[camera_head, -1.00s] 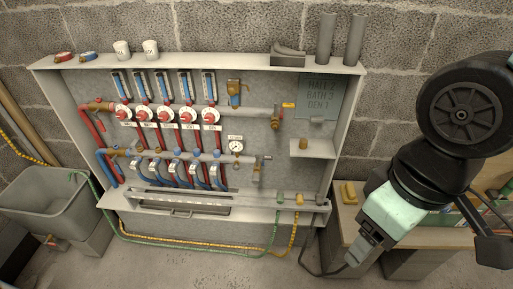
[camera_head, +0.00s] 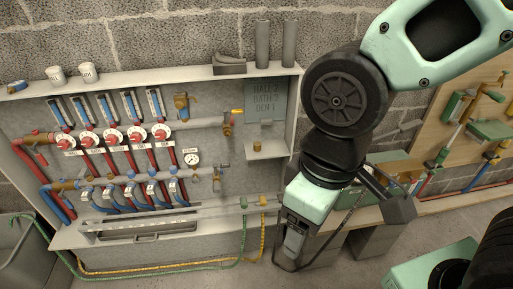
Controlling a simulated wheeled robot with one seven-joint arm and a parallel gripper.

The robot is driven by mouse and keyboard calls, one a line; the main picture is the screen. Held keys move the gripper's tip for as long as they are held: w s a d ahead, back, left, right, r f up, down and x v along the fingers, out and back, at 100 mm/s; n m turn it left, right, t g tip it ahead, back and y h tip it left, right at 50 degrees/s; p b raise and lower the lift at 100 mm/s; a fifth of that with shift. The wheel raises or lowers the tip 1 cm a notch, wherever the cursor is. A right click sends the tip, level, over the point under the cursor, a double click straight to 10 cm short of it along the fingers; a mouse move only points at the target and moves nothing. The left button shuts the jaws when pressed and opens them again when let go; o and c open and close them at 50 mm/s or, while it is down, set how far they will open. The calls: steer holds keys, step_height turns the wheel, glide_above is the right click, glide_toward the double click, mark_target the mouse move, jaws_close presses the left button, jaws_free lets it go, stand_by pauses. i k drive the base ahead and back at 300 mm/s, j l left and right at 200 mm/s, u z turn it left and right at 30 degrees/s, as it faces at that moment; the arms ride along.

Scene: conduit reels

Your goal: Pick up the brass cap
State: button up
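A small brass-coloured piece (camera_head: 257,146), which looks like the brass cap, sits on a small shelf (camera_head: 268,155) inside the right end of the wall cabinet. It is too small to make out in detail. My gripper (camera_head: 284,264) hangs at the end of my arm, below and to the right of that shelf, in front of the cabinet's lower right corner. It points down and is apart from the cap. Its fingertips are dark and small, so I cannot tell whether they are open or shut.
The open cabinet (camera_head: 150,232) holds red and blue pipes, valves and a gauge (camera_head: 192,159). Grey tubes (camera_head: 262,44) stand on its top. A bench (camera_head: 372,216) and a wooden board with fittings (camera_head: 440,150) are at right. Green and yellow hoses run below the cabinet.

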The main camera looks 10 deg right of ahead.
mark_target(258, 144)
steer(key=i+l+u, duration=0.15)
steer(key=l+u, duration=0.15)
steer(key=u, duration=0.2)
steer(key=l+u, duration=0.35)
steer(key=u, duration=0.15)
steer(key=l+u, duration=0.45)
steer(key=i+j, duration=0.05)
